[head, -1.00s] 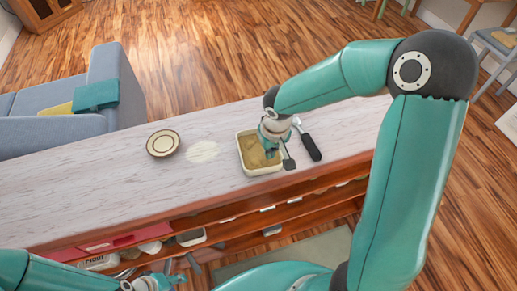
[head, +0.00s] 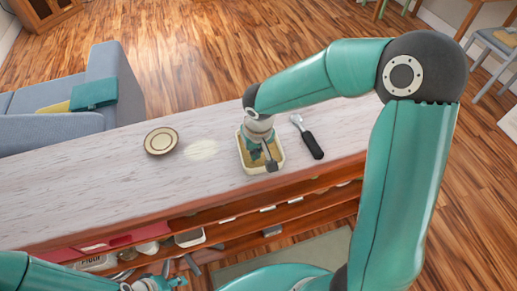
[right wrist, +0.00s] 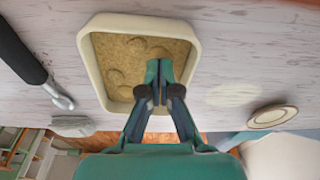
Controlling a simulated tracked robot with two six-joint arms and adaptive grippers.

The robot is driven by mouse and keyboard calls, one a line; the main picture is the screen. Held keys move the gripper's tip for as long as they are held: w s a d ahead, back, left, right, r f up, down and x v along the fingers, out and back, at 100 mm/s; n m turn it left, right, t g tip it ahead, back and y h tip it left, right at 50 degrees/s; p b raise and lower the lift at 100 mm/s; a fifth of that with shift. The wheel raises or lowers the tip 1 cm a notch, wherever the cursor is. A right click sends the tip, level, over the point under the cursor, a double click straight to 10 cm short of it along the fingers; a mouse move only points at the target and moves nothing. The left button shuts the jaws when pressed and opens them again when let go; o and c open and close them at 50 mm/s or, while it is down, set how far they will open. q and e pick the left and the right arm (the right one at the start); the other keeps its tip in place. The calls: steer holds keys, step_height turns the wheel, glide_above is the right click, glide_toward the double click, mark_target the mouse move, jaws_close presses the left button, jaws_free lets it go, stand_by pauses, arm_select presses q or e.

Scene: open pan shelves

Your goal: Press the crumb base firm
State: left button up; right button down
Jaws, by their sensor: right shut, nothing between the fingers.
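The crumb base (right wrist: 115,68) is a tan layer in a cream rectangular pan (right wrist: 192,38). Several round dents mark its surface in the right wrist view, mostly left of and beyond the fingertips. In the head view the pan (head: 279,168) stands on the pale counter, and the arm partly covers the crumbs. My right gripper (right wrist: 160,73) is shut and empty, its fingers over the crumb base. I cannot tell whether the tips touch the crumbs. My left gripper (head: 160,284) is low at the bottom left of the head view, below the counter; its jaws are unclear.
A black-handled tool with a metal end (head: 311,145) lies right of the pan. A brown-rimmed plate (head: 160,141) and a pale round patch (head: 202,149) are to the left on the counter (head: 80,178). Open shelves with several items (head: 190,238) run below the front edge.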

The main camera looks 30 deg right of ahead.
steer(key=shift+f+b, duration=0.85)
steer(key=shift+b, duration=0.1)
steer(key=shift+s+f+b, duration=0.25)
steer(key=shift+b, duration=0.1)
stand_by(1.3)
steer(key=shift+w+r+p, duration=0.15)
steer(key=shift+r+p, duration=0.65)
steer(key=shift+r, duration=0.4)
steer(key=shift+w, duration=0.1)
steer(key=shift+w+d+f+p, duration=0.1)
steer(key=shift+w+d+p, duration=0.45)
steer(key=shift+w+d, duration=0.9)
steer(key=shift+w+d+p, duration=0.55)
steer(key=shift+w+d, duration=0.6)
steer(key=shift+d, duration=0.45)
steer(key=shift+f+b, duration=0.9)
